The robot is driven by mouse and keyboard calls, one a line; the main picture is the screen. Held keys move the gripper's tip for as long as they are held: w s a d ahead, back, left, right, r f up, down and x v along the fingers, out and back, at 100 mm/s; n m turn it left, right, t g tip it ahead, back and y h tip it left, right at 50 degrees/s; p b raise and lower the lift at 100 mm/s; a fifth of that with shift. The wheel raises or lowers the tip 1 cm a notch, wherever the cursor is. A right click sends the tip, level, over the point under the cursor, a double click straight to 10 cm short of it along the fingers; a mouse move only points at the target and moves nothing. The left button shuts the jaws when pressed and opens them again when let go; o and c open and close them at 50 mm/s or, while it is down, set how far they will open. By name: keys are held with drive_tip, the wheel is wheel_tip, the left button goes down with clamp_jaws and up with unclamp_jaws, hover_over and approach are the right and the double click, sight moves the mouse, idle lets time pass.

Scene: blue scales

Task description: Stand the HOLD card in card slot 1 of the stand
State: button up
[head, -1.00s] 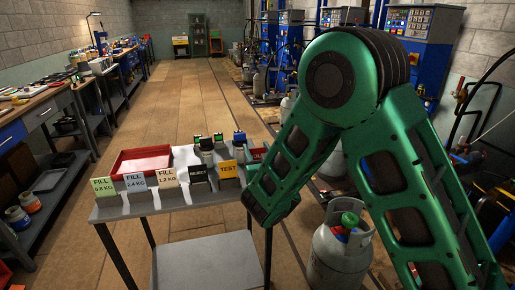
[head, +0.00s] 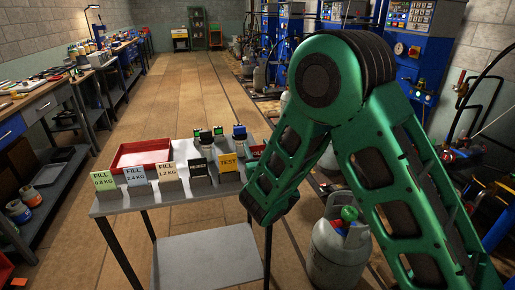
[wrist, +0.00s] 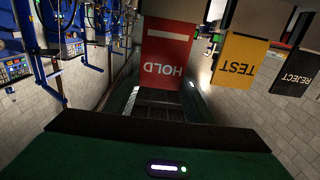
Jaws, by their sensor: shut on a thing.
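The HOLD card (wrist: 165,60) is red with a white strip and appears upside down in the wrist view. My gripper (wrist: 162,96) is shut on its near edge; the fingers are dark and hard to make out. The yellow TEST card (wrist: 239,60) and black REJECT card (wrist: 297,73) stand in a row to the right of it, apart from it. In the head view the TEST card (head: 228,162) stands at the right of the card row, and my green arm hides my gripper and most of the area beside it. I cannot tell whether the HOLD card's lower edge is in a slot.
The FILL 0.8 KG (head: 103,180), FILL 2.4 KG (head: 136,176) and FILL 1.2 KG (head: 168,171) cards stand on the grey table (head: 135,207). A red tray (head: 140,153) lies behind them. A grey gas cylinder (head: 338,250) stands right of the table.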

drive_tip(key=shift+f, duration=0.8)
drive_tip(key=o, duration=1.5)
drive_tip(key=v, duration=0.5)
drive_tip(key=shift+s, duration=0.1)
approach(257, 151)
drive_tip(key=shift+s+d+r, duration=0.1)
drive_tip(key=shift+s+r, duration=0.05)
drive_tip(key=shift+s, duration=0.15)
